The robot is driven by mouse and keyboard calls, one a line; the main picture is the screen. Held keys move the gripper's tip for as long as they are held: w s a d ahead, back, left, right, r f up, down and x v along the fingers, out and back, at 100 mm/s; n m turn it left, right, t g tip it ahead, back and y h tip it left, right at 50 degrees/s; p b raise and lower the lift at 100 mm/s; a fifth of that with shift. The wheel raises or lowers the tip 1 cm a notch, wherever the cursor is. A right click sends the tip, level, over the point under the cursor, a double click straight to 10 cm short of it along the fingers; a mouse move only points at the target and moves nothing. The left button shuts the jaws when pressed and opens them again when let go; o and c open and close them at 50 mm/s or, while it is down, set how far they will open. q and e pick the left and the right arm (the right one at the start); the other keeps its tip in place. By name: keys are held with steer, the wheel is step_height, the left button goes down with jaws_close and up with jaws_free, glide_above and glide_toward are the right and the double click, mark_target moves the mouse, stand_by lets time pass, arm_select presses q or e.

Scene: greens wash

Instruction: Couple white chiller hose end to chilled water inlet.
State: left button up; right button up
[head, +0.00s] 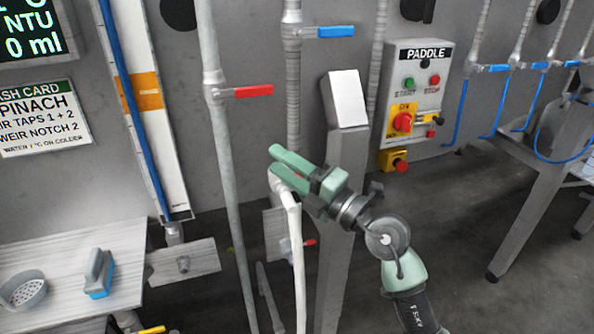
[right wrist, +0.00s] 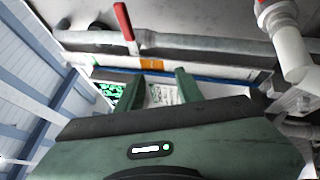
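My right gripper (head: 281,167), with green fingers, is raised in front of the wall pipes. In the right wrist view the gripper (right wrist: 152,82) has its fingers apart with nothing held between them. The white hose (head: 296,235) stands upright just below the fingers in the head view, its top bending left beneath them. A white tube with a red band (right wrist: 291,48), apparently this hose, lies outside the fingers at the upper right of the right wrist view. Whether a finger touches it I cannot tell. I cannot identify the chilled water inlet for certain. My left gripper is out of view.
A grey pipe with a red-handled valve (head: 252,91) stands left of my gripper. A grey sloped-top post (head: 336,215) stands close behind it. The paddle control box (head: 413,95) is on the wall to the right. A brush (head: 98,274) lies on the left bench.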

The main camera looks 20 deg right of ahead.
steer(key=w+d+f+n+g+h+p, duration=0.1)
steer(key=w+d+f+n+g+h, duration=0.2)
steer(key=d+f+h, duration=0.45)
steer(key=x, duration=0.2)
steer(key=p+x, duration=0.1)
steer(key=x, duration=0.1)
steer(key=p+x, duration=0.1)
steer(key=x, duration=0.1)
steer(key=shift+d+f, duration=0.2)
steer(key=shift+d, duration=0.1)
steer(key=shift+w+a+f, duration=0.2)
steer(key=shift+w+f, duration=0.1)
steer(key=shift+w, duration=0.25)
jaws_close()
